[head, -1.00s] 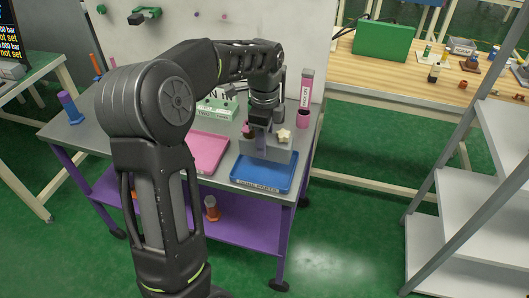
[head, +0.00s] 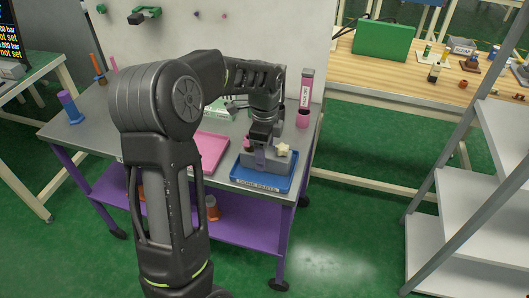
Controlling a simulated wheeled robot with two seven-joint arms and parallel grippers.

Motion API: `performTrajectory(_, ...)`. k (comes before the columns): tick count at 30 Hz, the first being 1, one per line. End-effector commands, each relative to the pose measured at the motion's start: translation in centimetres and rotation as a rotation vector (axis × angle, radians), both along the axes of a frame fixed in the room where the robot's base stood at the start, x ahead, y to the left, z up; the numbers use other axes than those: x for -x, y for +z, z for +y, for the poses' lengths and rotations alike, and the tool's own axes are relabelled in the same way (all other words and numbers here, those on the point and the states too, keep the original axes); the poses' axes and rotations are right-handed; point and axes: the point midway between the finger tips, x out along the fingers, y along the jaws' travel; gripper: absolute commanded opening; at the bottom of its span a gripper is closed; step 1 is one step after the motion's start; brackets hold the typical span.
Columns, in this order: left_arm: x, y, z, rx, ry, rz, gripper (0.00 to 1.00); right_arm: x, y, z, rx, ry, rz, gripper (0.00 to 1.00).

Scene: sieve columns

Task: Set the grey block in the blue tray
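The grey block (head: 277,163) carries small shapes on top, among them a cream star (head: 282,149) and a pink piece. It is low within the outline of the blue tray (head: 262,184) at the table's front right corner; I cannot tell if its underside touches the tray floor. My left gripper (head: 260,148) points down at the block from above and appears shut on it; its fingertips are partly hidden. My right gripper is out of view.
A pink tray (head: 211,149) lies left of the blue tray. A pink tube holder (head: 304,112) stands behind it to the right. A green-and-white labelled box is partly hidden behind my arm. Grey shelves (head: 480,190) stand at the right.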

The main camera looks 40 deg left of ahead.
Motion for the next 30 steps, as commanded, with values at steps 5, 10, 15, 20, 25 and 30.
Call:
performTrajectory(5,0.0,0.0,0.0,0.000,0.000,0.000,0.67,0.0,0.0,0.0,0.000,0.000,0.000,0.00)
performTrajectory(10,0.0,0.2,0.0,0.000,0.000,0.000,0.67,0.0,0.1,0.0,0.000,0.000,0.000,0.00)
performTrajectory(15,-0.1,1.3,0.0,-0.001,0.000,-0.002,0.67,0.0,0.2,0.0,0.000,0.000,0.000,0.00)
performTrajectory(20,-0.1,3.9,0.0,0.000,-0.001,-0.004,0.67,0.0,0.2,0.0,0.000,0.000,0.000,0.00)
performTrajectory(25,-0.1,7.6,0.0,-0.001,0.000,-0.005,0.67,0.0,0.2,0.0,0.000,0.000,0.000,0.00)
performTrajectory(30,-0.1,10.7,0.0,-0.001,0.000,-0.002,0.67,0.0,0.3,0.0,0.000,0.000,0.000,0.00)
